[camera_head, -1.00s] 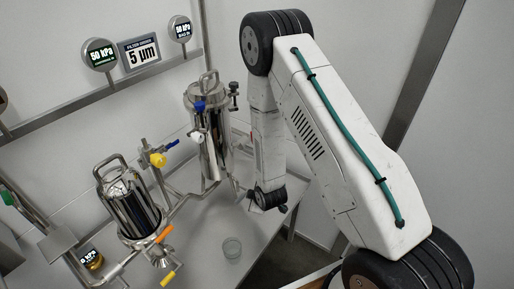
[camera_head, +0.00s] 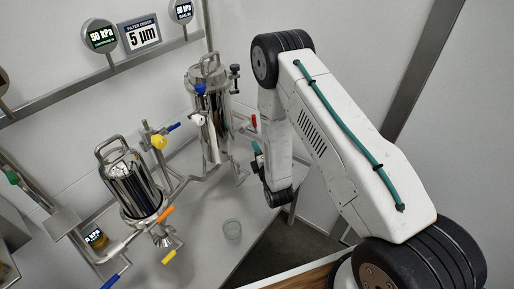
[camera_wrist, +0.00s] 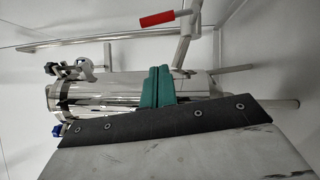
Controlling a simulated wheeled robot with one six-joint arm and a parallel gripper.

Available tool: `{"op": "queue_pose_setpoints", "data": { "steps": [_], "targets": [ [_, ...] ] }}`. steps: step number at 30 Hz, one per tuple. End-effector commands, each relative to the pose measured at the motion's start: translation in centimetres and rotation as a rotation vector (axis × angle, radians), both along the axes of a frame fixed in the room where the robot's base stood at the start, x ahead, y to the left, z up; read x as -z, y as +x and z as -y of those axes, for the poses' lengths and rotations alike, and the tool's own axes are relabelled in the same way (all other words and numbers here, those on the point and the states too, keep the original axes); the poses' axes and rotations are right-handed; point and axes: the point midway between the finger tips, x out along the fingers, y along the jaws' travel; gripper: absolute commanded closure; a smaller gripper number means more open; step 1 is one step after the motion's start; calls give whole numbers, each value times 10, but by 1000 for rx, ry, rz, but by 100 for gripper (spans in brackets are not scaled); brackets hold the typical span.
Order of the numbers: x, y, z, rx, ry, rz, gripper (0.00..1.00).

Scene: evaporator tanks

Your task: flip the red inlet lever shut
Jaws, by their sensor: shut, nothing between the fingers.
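The red inlet lever (camera_head: 254,121) shows as a small red handle to the right of the rear steel filter housing (camera_head: 212,130), just left of my forearm. In the wrist view the red handle (camera_wrist: 156,19) is near the top, on a grey metal stem. In the head view my gripper (camera_head: 256,148) is partly seen beside my forearm, just below the lever. The lever's lower mount is partly hidden by my arm in the head view.
The front filter housing (camera_head: 130,185) stands at left with yellow (camera_head: 158,142), orange (camera_head: 166,214) and blue (camera_head: 117,275) handles around it. In the wrist view the steel housing (camera_wrist: 110,98) lies behind my fingers.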

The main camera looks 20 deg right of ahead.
Motion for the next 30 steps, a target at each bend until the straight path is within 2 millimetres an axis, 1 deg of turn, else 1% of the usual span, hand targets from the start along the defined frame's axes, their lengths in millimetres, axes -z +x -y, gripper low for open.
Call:
{"op": "queue_pose_setpoints", "data": {
  "steps": [1,3,9,10,12,15,19,30],
  "targets": [
    [-2,12,0,2,0,3,100],
    [-3,27,0,3,0,3,100],
    [-7,69,0,5,2,3,100],
    [-8,74,2,6,2,2,100],
    [-9,81,12,7,2,1,100],
    [-11,90,19,5,2,0,100],
    [-12,96,26,5,2,-1,100],
    [-12,98,27,5,2,-2,100]
  ]
}}
